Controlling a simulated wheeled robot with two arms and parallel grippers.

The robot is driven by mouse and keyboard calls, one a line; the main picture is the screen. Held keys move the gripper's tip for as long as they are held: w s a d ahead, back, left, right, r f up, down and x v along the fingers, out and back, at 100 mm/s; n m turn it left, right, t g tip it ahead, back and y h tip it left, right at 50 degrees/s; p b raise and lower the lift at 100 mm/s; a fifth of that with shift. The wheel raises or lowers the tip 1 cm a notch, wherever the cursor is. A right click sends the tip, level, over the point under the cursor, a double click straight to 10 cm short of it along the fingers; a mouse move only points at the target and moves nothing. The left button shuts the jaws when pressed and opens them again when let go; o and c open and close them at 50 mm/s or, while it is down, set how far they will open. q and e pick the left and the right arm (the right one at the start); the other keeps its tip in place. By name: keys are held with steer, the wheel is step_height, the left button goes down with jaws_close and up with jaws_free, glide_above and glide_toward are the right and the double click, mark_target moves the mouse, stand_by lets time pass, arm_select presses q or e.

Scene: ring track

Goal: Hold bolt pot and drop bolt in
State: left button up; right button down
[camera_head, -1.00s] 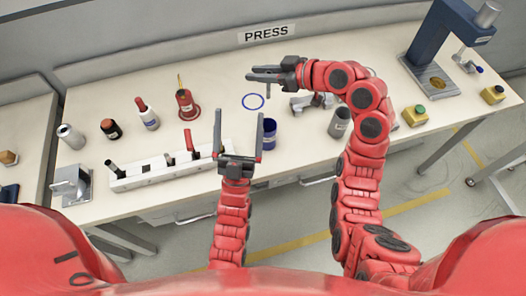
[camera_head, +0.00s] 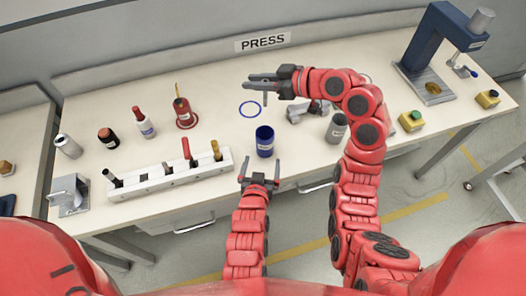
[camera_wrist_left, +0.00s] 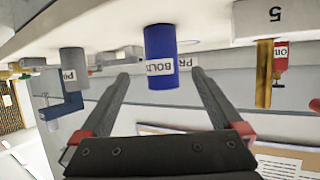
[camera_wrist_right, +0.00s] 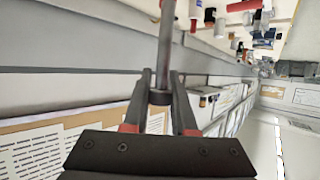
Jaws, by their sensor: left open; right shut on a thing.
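The bolt pot is a blue cup (camera_head: 264,141) standing upright near the table's front edge. My left gripper (camera_head: 259,163) is open and empty just in front of it. In the left wrist view, which looks upside down, the labelled pot (camera_wrist_left: 160,60) shows beyond and between the open fingers (camera_wrist_left: 165,80), apart from them. My right gripper (camera_head: 250,80) is shut on a grey bolt (camera_head: 264,98), held above the table behind the pot. The bolt (camera_wrist_right: 165,45) also shows between the fingers in the right wrist view.
A blue ring mark (camera_head: 250,109) lies on the table below the right gripper. A white rack (camera_head: 170,175) with tools is left of the pot. A grey pot (camera_head: 336,128) stands to the right. A blue press (camera_head: 440,50) is at the far right.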

mark_target(264, 148)
arm_select(q)
steer(key=x, duration=1.1)
steer(key=shift+a, duration=0.1)
steer(key=c, duration=1.4)
steer(key=shift+o, duration=0.2)
